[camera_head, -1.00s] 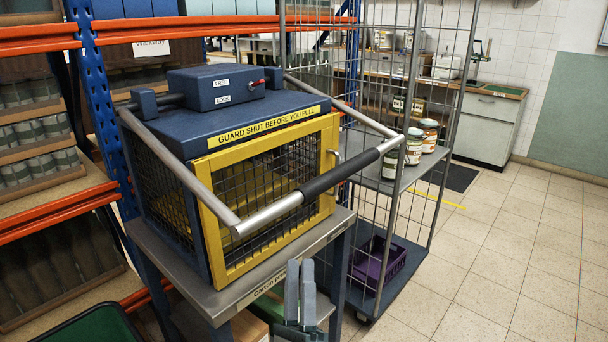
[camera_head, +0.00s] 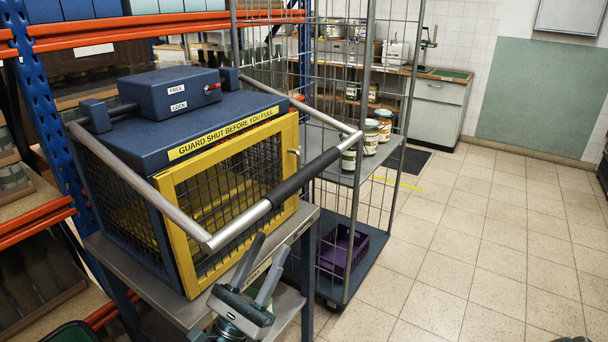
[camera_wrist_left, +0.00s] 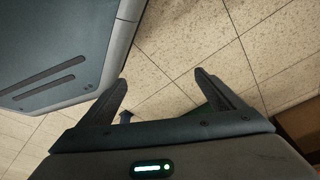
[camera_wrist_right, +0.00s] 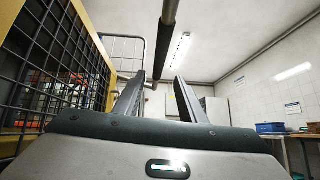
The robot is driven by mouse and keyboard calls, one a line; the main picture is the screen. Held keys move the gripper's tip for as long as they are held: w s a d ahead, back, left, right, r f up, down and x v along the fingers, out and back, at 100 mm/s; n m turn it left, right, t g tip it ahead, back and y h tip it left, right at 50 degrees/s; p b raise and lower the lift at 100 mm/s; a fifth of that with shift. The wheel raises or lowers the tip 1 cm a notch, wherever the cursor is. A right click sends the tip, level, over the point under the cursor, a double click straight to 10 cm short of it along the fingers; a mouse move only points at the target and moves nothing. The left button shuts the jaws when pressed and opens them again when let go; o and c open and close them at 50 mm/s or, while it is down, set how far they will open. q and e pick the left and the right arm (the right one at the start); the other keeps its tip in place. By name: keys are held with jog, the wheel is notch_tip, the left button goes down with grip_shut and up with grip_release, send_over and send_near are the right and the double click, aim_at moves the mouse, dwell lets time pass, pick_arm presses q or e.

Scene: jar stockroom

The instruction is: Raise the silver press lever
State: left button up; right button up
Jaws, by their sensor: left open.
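The silver press lever (camera_head: 236,231) is a bar with a black grip (camera_head: 305,177) and two side arms, reaching out in front of the blue press (camera_head: 150,135). My right gripper (camera_head: 273,243) is open and empty, below the bar in the head view, fingers pointing up. In the right wrist view, the lever's dark grip (camera_wrist_right: 170,12) crosses beyond and above the open fingers (camera_wrist_right: 160,88), apart from them. My left gripper (camera_wrist_left: 162,82) is open and empty over floor tiles in the left wrist view; the head view does not show it.
The yellow mesh guard (camera_head: 178,240) is shut beneath the lever. A red-tipped switch (camera_head: 213,87) sits by the FREE and LOCK labels. A wire cage trolley (camera_head: 345,170) with jars (camera_head: 371,140) and a purple crate (camera_head: 340,252) stands to the right.

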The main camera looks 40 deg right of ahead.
aim_at(305, 175)
jog(key=p+x, duration=0.6)
jog(key=x, duration=1)
pick_arm(q)
jog(key=w+d+r+t+h, duration=0.1)
jog(key=w+d+r+t, duration=0.3)
jog(key=d, duration=0.2)
jog(key=shift+w+r+m+t+h+p, duration=0.25)
jog(key=shift+r+m+t+h+p, duration=0.05)
jog(key=shift+t+p, duration=0.1)
pick_arm(e)
jog(key=shift+w+d+r, duration=0.15)
jog(key=shift+d+r, duration=0.25)
jog(key=shift+d, duration=0.05)
grip_shut()
